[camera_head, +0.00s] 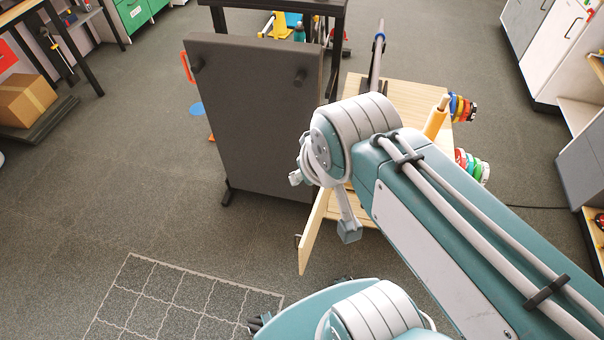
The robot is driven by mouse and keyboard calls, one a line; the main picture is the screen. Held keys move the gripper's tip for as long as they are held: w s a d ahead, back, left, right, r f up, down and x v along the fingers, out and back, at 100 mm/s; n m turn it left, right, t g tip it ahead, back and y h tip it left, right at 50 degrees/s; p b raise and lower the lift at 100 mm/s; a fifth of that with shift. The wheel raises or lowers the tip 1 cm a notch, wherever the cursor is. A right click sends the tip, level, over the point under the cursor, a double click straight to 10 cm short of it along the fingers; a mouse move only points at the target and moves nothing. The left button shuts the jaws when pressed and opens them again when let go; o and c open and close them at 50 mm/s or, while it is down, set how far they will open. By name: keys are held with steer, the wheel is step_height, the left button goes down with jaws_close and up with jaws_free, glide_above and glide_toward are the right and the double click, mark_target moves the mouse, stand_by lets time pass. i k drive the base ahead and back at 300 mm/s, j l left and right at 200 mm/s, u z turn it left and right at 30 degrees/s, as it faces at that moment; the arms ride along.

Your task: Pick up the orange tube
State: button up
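An orange tube (435,123) stands tilted on the right part of a light wooden table (405,92), with a pale wooden tip above it. My arm comes in from the lower right and hides the tube's lower end. My arm's elbow is left of the tube and covers much of the table. I cannot make out my gripper; no fingertips can be told apart in this view, and nothing is seen touching the tube.
Colourful discs (462,107) stack right of the tube, with more discs (472,167) below. A dark upright panel (250,115) stands left of the table. A grey pole (377,55) rises behind. A cardboard box (25,100) is far left. Open carpet lies at lower left.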

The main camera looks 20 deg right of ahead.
mark_target(435, 120)
steer(key=i+j, duration=0.1)
steer(key=j, duration=0.4)
steer(key=i+j, duration=0.15)
steer(key=j, duration=0.35)
steer(key=i+j+z, duration=0.1)
steer(key=j, duration=0.4)
steer(key=j+z, duration=0.2)
steer(key=z, duration=1.45)
steer(key=i+l+u, duration=0.1)
steer(key=l+u, duration=0.2)
steer(key=l, duration=1.3)
steer(key=i+l+u, duration=0.2)
steer(key=l, duration=0.15)
steer(key=i+l+u, duration=0.2)
steer(key=l, duration=0.2)
steer(key=l+u, duration=0.15)
steer(key=l, duration=0.2)
steer(key=i+l+u, duration=0.2)
steer(key=l, duration=0.25)
steer(key=l+u, duration=0.2)
steer(key=l, duration=0.2)
steer(key=i+l+u, duration=0.15)
steer(key=i+l, duration=0.2)
steer(key=i+l+u, duration=0.15)
steer(key=i+l, duration=0.15)
steer(key=l, duration=0.15)
steer(key=i+l+u, duration=0.15)
steer(key=i+l, duration=0.15)
steer(key=l, duration=0.2)
